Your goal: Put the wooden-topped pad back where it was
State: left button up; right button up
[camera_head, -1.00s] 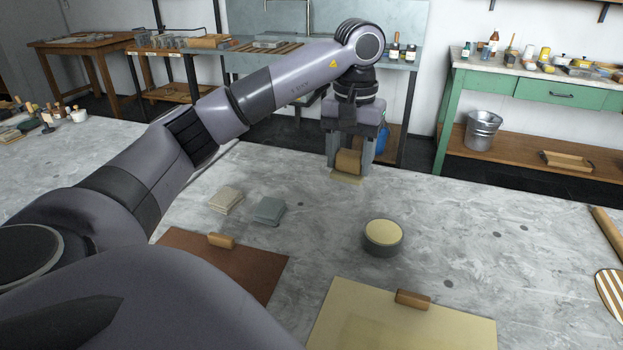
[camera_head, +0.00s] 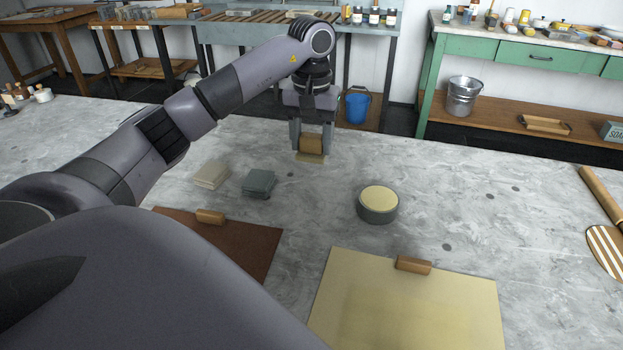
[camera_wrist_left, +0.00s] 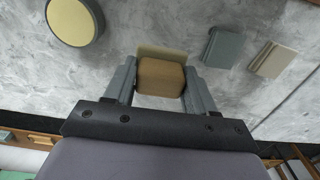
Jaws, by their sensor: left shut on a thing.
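The wooden-topped pad (camera_head: 311,146) has a brown wooden block on top and a thin pale layer beneath. My left gripper (camera_head: 312,141) points down near the far edge of the stone table and is shut on the wooden block. The left wrist view shows the pad (camera_wrist_left: 161,77) between the two fingers of the gripper (camera_wrist_left: 160,84), its pale layer sticking out beyond the block. I cannot tell whether the pad touches the table. My right gripper is not in view.
A round grey tub (camera_head: 378,205) with a pale top, a grey-green pad stack (camera_head: 259,182) and a beige one (camera_head: 211,175) stand nearby. A brown sheet (camera_head: 240,248) and a cream sheet (camera_head: 400,305) lie in front.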

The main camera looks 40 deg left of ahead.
pick_arm(q)
notch_tip(320, 180, down, 11)
jog(key=shift+r, duration=0.2)
dwell(0.3)
jog(key=shift+f+b, duration=0.2)
jog(key=shift+b, duration=0.15)
jog(key=o, duration=0.9)
jog(key=shift+o, duration=0.2)
jog(key=shift+r, duration=0.1)
notch_tip(320, 180, up, 12)
jog(key=shift+r+p, duration=0.1)
jog(key=shift+p, duration=0.3)
